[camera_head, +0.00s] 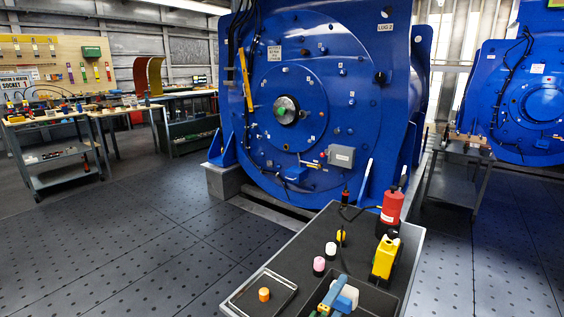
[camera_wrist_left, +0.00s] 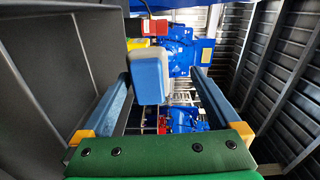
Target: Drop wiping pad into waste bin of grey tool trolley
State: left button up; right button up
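The wiping pad, a white and blue block (camera_wrist_left: 150,78), sits between and just past my left fingertips in the left wrist view. It also shows in the head view (camera_head: 346,297). My left gripper (camera_head: 334,293) has its fingers apart. A clear gap shows between the pad and one finger; I cannot tell whether the other touches it. The dark waste bin (camera_head: 384,301) is a box on the near end of the grey tool trolley (camera_head: 298,262). The gripper and pad are at the bin's left part. A dark wall (camera_wrist_left: 62,65) stands close beside the gripper. My right gripper is out of view.
On the trolley are an orange piece in a shallow tray (camera_head: 264,294), a pink-and-white piece (camera_head: 319,265), a white piece (camera_head: 331,249), a yellow item (camera_head: 384,257) and a red bottle (camera_head: 392,208). A large blue motor (camera_head: 330,110) stands behind. The floor at left is clear.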

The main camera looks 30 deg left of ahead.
aim_at(338, 301)
pick_arm(q)
jog(key=s, duration=0.6)
jog(key=shift+s+a, duration=0.1)
jog(key=shift+s, duration=0.05)
